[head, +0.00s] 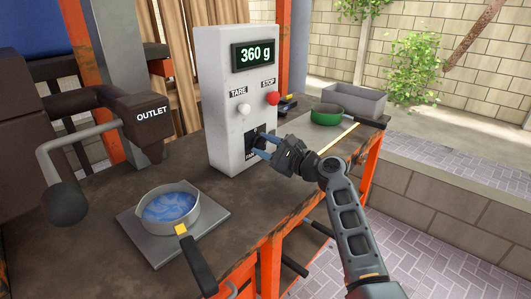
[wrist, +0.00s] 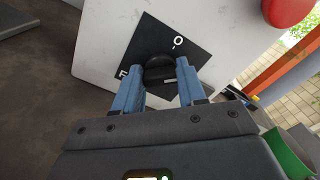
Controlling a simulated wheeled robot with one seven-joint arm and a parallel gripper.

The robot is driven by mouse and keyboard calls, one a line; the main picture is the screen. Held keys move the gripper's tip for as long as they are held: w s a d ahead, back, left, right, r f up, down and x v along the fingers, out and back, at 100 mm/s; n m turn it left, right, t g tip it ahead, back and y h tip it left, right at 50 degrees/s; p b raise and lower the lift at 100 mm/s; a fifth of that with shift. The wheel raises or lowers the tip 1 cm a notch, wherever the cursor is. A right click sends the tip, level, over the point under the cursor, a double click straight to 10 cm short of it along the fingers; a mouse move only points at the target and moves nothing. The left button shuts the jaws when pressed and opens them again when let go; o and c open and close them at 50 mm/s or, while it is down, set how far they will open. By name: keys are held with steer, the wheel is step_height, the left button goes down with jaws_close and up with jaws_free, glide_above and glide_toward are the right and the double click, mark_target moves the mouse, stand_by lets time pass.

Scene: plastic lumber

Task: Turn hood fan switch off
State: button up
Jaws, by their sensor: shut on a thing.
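The hood fan switch (wrist: 159,69) is a black rotary knob on a dark square plate (wrist: 190,47) low on a white control box (head: 222,62). The plate carries a white "O" and part of another letter in the wrist view. My gripper (wrist: 158,84) has its two blue fingers on either side of the knob and is shut on it. In the head view my gripper (head: 264,143) reaches the box's front from the right and hides part of the plate. The knob's exact pointing direction is hard to tell.
Above the switch are a white TARE button (head: 243,110), a red STOP button (head: 272,98) and a display (head: 254,54) reading 360 g. A pan (head: 167,218) with blue contents sits on a scale plate at left. A green bowl (head: 326,117) and grey bin (head: 354,100) stand at back right.

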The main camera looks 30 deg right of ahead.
steer(key=n+b, duration=0.1)
steer(key=n, duration=0.1)
steer(key=n+b, duration=0.1)
steer(key=b, duration=0.1)
steer(key=n+b, duration=0.1)
steer(key=n, duration=0.1)
steer(key=shift+f+n, duration=0.3)
steer(key=shift+r+n+b, duration=0.1)
steer(key=shift+n+b, duration=1.65)
steer(key=shift+n, duration=0.25)
steer(key=shift+a, duration=0.1)
steer(key=o, duration=1.1)
steer(key=shift+c, duration=0.2)
steer(key=shift+v, duration=3.95)
